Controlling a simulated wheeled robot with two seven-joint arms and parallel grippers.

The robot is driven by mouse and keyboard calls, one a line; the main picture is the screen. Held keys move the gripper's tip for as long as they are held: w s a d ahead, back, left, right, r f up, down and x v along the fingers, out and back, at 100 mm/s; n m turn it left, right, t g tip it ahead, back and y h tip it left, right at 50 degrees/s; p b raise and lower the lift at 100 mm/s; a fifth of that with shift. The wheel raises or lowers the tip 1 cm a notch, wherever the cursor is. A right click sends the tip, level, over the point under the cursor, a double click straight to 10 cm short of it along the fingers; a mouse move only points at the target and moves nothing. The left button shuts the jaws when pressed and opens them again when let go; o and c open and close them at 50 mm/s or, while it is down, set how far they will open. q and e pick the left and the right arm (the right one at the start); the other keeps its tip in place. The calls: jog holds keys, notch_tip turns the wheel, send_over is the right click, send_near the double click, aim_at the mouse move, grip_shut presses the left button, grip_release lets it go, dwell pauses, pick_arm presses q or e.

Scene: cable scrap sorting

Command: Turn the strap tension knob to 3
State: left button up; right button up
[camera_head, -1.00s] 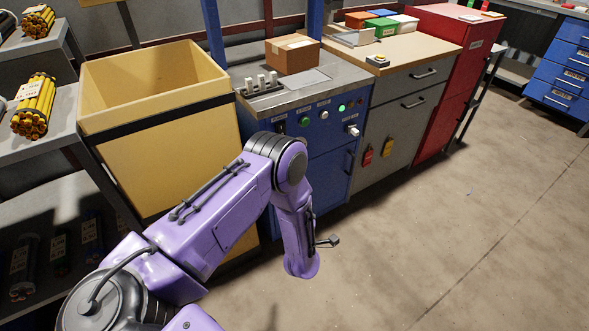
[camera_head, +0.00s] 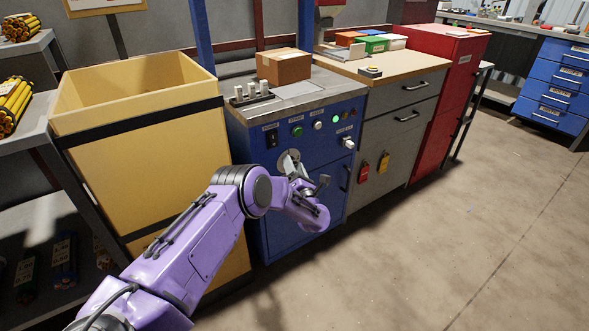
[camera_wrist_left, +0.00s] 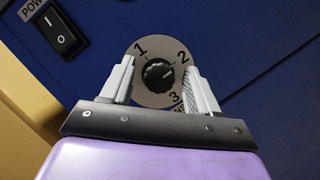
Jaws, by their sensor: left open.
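The strap tension knob (camera_wrist_left: 158,74) is black and round, on a grey dial plate (camera_wrist_left: 147,48) marked 1, 2 and 3. Its pale pointer mark appears to face the 2. My left gripper (camera_wrist_left: 156,80) is open, with one finger on each side of the knob and a gap to it on both sides; whether the fingertips reach past the knob's face I cannot tell. In the head view the dial plate (camera_head: 287,157) shows on the blue machine's front (camera_head: 325,150), partly hidden by my left wrist. My right gripper is out of view.
A black power switch (camera_wrist_left: 62,33) sits left of the dial. Above it on the panel are a green button (camera_head: 297,132) and a lit green lamp (camera_head: 337,116). A cardboard box (camera_head: 284,67) stands on the machine top. A large yellow bin (camera_head: 140,150) is close on the left.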

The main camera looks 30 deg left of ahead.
pick_arm(q)
jog(key=shift+c, duration=0.2)
jog(key=c, duration=1)
jog(key=shift+m, duration=0.3)
jog(key=shift+r+m+g+h+p, duration=0.1)
jog(key=shift+m+g+h+p, duration=0.9)
jog(key=shift+m, duration=1.75)
jog(key=shift+m+g+h+p, duration=0.5)
jog(key=shift+m+p, duration=0.95)
jog(key=shift+m, duration=1.25)
jog(key=shift+r+m+g+h+p, duration=0.1)
jog(key=shift+m+g+h+p, duration=0.7)
jog(key=shift+m, duration=1.95)
jog(key=shift+f+t+p, duration=0.1)
jog(key=shift+t+p, duration=0.2)
jog(key=shift+p, duration=0.15)
